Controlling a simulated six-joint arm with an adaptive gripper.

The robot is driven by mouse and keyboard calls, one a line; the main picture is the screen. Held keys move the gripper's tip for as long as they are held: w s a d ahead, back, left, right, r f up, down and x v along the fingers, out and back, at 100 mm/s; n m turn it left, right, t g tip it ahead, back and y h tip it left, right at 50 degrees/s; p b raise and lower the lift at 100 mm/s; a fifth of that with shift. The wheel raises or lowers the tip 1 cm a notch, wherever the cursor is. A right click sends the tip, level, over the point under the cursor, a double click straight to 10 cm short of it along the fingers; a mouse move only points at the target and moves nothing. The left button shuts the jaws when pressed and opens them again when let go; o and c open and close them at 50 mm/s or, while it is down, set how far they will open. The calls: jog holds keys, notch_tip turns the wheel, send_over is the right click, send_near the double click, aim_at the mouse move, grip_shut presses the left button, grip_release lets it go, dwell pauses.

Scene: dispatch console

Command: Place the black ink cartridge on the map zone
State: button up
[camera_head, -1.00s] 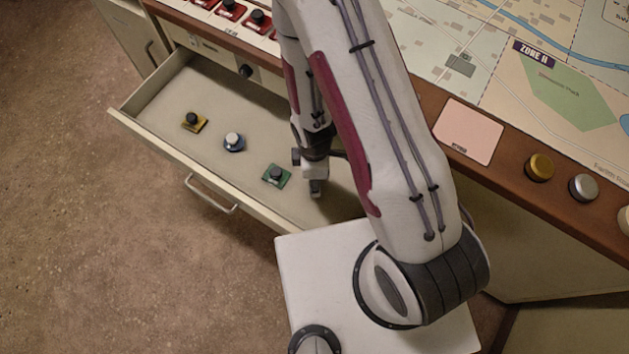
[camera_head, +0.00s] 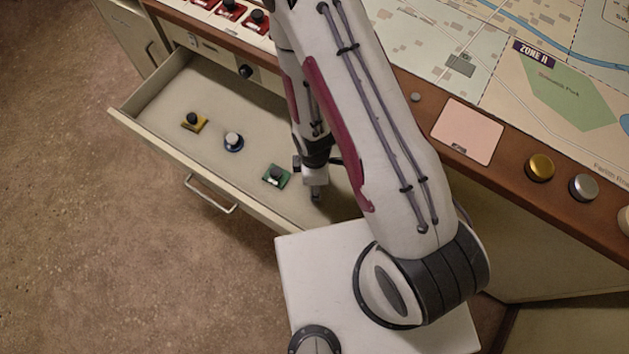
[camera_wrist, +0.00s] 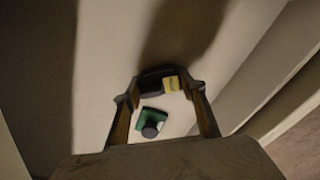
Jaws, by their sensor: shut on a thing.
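My gripper (camera_head: 316,196) is inside the open drawer, near its right end, partly behind my arm. In the wrist view its two fingers (camera_wrist: 163,88) are closed on a dark block with a yellow patch, which I take to be the black ink cartridge (camera_wrist: 150,87). In the head view the cartridge cannot be made out. The map (camera_head: 480,35) lies on the console top at the upper right. A dark zone label (camera_head: 535,54) sits beside a green area on it; its letter is hard to read.
The drawer (camera_head: 165,150) holds a yellow piece (camera_head: 193,121), a blue piece (camera_head: 234,141) and a green piece (camera_head: 276,175), each with a knob. A pink pad (camera_head: 467,131), a gold button (camera_head: 540,167) and a silver button (camera_head: 583,187) line the console's wooden edge.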

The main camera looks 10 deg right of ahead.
jog(key=shift+f, duration=0.2)
jog(key=o, duration=1.1)
jog(key=shift+d+r, duration=0.2)
jog(key=shift+r, duration=3.7)
jog(key=shift+w, duration=0.1)
